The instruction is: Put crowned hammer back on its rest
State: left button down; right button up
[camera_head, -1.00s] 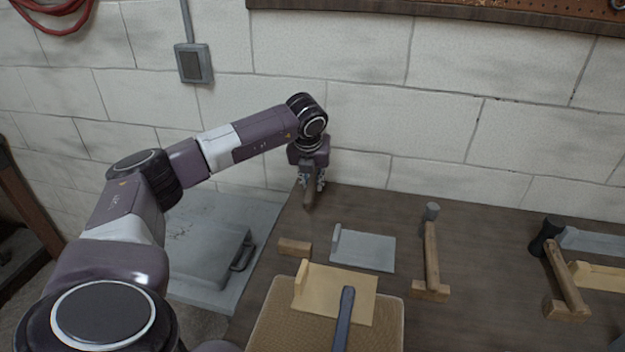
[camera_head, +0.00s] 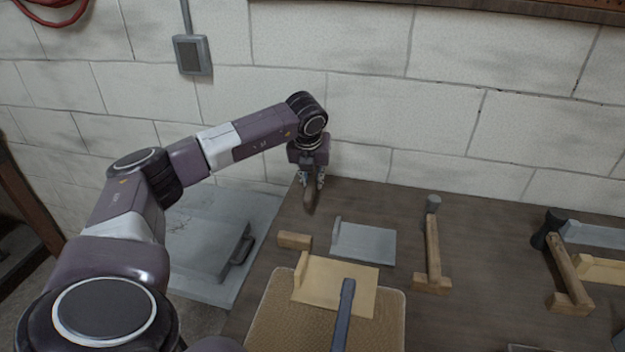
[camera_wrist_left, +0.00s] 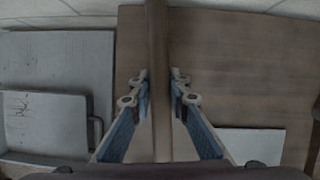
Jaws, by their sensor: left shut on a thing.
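My left gripper (camera_head: 312,184) is shut on a wooden handle at the back left of the bench, close to the wall. In the left wrist view the handle (camera_wrist_left: 158,90) runs upright through the picture between both fingers (camera_wrist_left: 159,88). I take it for the crowned hammer; its head is not clearly visible. A small empty wooden block (camera_head: 294,240), like those under the other hammers, stands on the bench in front of the gripper. I cannot confirm that it is this hammer's rest. My right gripper is not in view.
A grey plate (camera_head: 365,243) lies right of the block. A tan wooden piece (camera_head: 330,285) and a dark bar (camera_head: 345,312) lie on a woven mat (camera_head: 275,325). A grey-headed hammer (camera_head: 433,245) and a black-headed one (camera_head: 565,275) lean on blocks at right. Grey slab (camera_head: 205,250) left.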

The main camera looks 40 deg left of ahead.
pick_arm(q)
jog(key=shift+f+b, duration=0.8)
jog(key=shift+f, duration=0.25)
jog(key=c, duration=1.8)
grip_release()
jog(key=shift+o, duration=0.3)
jog(key=v, duration=1.2)
jog(key=shift+r, duration=0.1)
